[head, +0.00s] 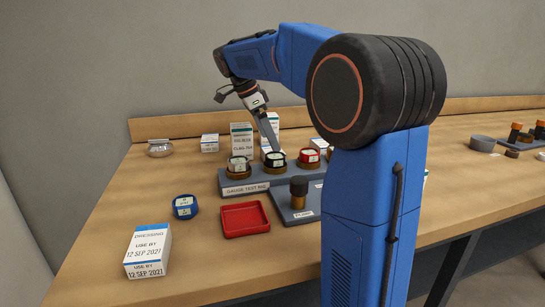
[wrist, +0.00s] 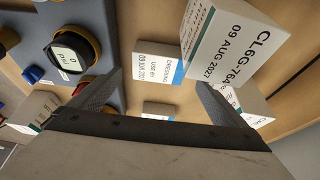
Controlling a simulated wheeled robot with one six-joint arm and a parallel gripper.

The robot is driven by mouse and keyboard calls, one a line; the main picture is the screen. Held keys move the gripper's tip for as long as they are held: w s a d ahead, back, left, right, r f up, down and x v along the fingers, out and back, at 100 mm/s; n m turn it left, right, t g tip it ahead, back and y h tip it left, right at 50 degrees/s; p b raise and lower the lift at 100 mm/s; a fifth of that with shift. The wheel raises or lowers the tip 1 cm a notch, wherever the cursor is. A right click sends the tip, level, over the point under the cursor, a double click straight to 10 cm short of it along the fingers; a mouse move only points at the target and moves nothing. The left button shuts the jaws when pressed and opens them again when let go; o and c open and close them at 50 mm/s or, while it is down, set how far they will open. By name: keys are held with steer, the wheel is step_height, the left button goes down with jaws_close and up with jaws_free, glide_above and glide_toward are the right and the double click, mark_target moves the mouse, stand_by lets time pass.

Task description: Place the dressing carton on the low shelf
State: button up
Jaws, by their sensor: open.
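A white dressing carton (head: 148,252) with a blue band, marked use by 12 Sep 2027, stands at the front left of the table in the head view. A second dressing carton (wrist: 157,64), dated 09 Jun, shows in the wrist view beyond and between my fingers. It may be the small blue-banded box (head: 209,143) at the back in the head view. My gripper (wrist: 160,95) is open, with nothing held between its fingers. In the head view it points down behind the gauges, its tips partly hidden. I cannot make out a low shelf.
A gauge test rig (head: 243,187) with several gauges stands mid-table, close to my gripper. Tall white cartons (head: 241,138) stand behind it. The front left table is partly clear.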

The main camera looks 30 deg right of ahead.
steer(key=shift+a+x, duration=0.15)
steer(key=shift+x, duration=1.25)
steer(key=shift+a+x, duration=0.15)
steer(key=shift+x, duration=1.25)
steer(key=shift+f, duration=0.1)
steer(key=c, duration=1.3)
steer(key=shift+o, duration=0.2)
step_height(320, 180, up, 10)
